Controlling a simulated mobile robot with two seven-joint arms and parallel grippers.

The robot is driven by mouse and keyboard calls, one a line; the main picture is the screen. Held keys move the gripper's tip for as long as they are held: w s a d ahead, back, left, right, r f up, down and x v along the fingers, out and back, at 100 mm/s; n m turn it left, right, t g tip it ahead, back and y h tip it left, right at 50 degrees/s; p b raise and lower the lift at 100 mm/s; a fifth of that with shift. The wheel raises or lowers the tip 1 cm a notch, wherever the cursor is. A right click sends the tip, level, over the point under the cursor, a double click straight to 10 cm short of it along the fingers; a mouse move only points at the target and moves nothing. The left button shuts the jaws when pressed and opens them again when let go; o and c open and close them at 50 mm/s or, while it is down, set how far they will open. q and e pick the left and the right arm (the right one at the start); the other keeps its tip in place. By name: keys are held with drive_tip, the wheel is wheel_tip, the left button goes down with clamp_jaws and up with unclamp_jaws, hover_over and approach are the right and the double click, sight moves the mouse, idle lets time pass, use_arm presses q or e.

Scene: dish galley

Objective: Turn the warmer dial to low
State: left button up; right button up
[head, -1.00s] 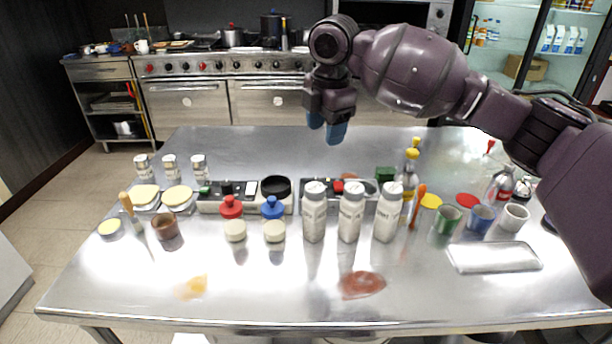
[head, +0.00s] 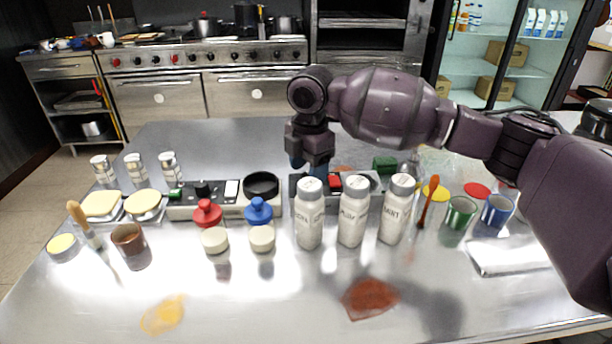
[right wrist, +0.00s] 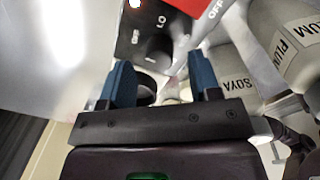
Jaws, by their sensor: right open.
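My right gripper (head: 308,164) points down at the left end of the right-hand dark panel (head: 296,182), behind the white bottles. In the right wrist view its two blue fingers (right wrist: 163,84) are open. A dark round knob, apparently the dial (right wrist: 147,88), shows between and beyond the fingers, partly hidden by the left one. The fingers do not appear closed on it. The black panel face (right wrist: 133,45) carries white marks, including "LO", and "OFF" reads by the red switch (right wrist: 208,6). The red switch also shows in the head view (head: 335,182). My left gripper is not in view.
White bottles labelled SOYA (head: 309,218), PLUM (head: 353,215) and one more (head: 396,212) stand close in front of the panel. The table's front is mostly clear.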

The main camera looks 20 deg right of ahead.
drive_tip(key=shift+f, duration=1.05)
drive_tip(key=shift+c, duration=0.5)
